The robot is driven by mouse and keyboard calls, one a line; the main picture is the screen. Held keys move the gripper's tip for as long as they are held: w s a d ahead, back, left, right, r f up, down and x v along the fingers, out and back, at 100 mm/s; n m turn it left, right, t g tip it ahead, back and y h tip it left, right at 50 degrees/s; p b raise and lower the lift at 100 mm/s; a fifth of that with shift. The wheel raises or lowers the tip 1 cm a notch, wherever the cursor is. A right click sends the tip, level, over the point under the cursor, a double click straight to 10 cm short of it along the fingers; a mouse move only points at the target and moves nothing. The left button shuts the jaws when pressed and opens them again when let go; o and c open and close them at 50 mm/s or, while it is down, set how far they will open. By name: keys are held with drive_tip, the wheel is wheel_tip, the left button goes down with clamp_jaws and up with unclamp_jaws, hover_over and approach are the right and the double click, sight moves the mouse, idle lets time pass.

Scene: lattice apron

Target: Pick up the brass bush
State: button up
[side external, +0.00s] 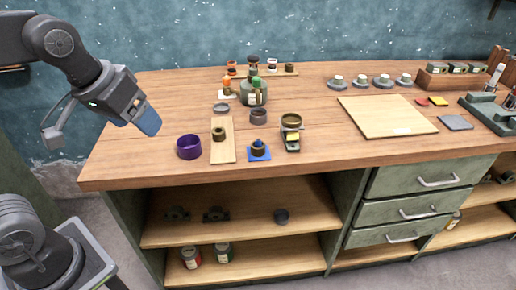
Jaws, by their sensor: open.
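Three brass-coloured round pieces show, and I cannot tell which is the brass bush. A small dark brass ring (219,134) sits on a narrow wooden strip (223,155). A second brass ring (258,150) is around a blue peg on a blue pad (260,158). A wider brass ring (291,120) sits on top of a small grey stand (292,144). My gripper (150,124) is open, with blue fingertips, above the bench's left end. It is left of all three pieces and apart from them.
A purple ring (189,147) stands between my gripper and the wooden strip. A grey ring (258,116) and an olive bottle (253,93) are behind. A pale board (385,117) lies to the right. The bench's front left corner is clear.

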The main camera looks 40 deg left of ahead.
drive_tip(key=w+d+r+n+g, duration=0.15)
drive_tip(key=w+n, duration=0.25)
drive_tip(key=w, duration=0.6)
drive_tip(key=n+g, duration=0.3)
drive_tip(key=n, duration=0.7)
hover_over(258, 140)
wheel_tip(258, 140, down, 10)
wheel_tip(258, 140, down, 8)
drive_tip(key=shift+w+f, duration=0.15)
drive_tip(key=shift+f, duration=2.7)
drive_tip(key=shift+c, duration=0.2)
